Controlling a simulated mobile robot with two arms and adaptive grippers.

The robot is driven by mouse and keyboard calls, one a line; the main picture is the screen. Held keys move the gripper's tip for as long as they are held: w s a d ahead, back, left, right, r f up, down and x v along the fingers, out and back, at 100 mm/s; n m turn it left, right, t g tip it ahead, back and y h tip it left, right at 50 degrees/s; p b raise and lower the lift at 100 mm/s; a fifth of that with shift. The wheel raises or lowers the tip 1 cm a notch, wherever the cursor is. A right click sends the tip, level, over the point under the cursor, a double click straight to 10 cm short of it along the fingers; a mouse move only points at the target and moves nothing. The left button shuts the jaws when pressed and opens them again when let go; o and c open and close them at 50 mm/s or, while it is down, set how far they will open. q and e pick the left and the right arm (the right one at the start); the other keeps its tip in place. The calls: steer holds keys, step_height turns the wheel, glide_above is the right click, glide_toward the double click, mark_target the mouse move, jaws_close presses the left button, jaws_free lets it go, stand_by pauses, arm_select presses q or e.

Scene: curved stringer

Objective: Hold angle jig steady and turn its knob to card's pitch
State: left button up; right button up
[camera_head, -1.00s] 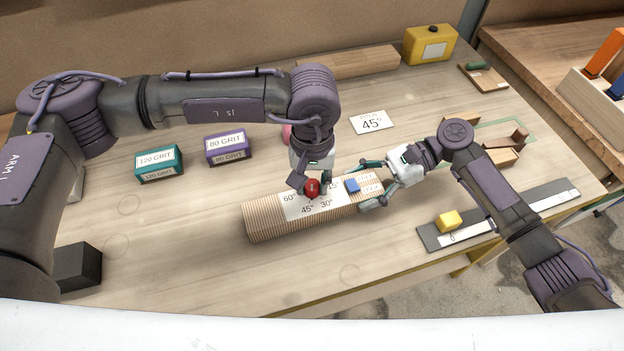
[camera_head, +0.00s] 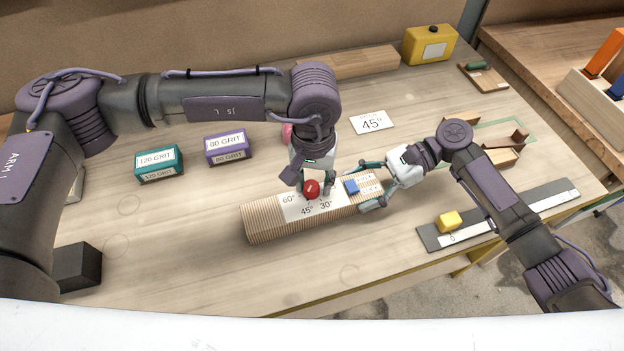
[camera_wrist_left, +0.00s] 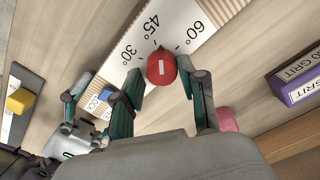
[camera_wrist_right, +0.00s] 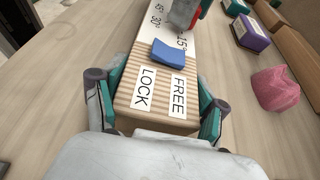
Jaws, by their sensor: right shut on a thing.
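The angle jig (camera_head: 265,222) is a ribbed wooden block with a white degree scale, lying on the bench. My right gripper (camera_head: 367,186) is shut on its right end, one finger on each side, as the right wrist view (camera_wrist_right: 155,118) shows. The red knob (camera_head: 311,188) stands on the scale; its white line shows in the left wrist view (camera_wrist_left: 161,68). Its dark pointer sits near 45°, on the 60° side. My left gripper (camera_wrist_left: 163,78) has its fingers around the knob, not clearly clamped. A blue lever (camera_wrist_right: 173,52) sits by LOCK and FREE labels. The card (camera_head: 372,122) reads 45°.
Teal 120 grit (camera_head: 158,163) and purple 80 grit (camera_head: 228,147) blocks stand left of the card. A pink lump (camera_wrist_right: 275,88) lies behind the jig. A ruler (camera_head: 540,207) with a yellow block (camera_head: 449,221) lies at right.

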mark_target(312, 185)
arm_select(q)
steer(key=shift+o, duration=1.1)
steer(key=shift+s, duration=0.1)
steer(key=shift+a, duration=0.1)
step_height(312, 185, up, 12)
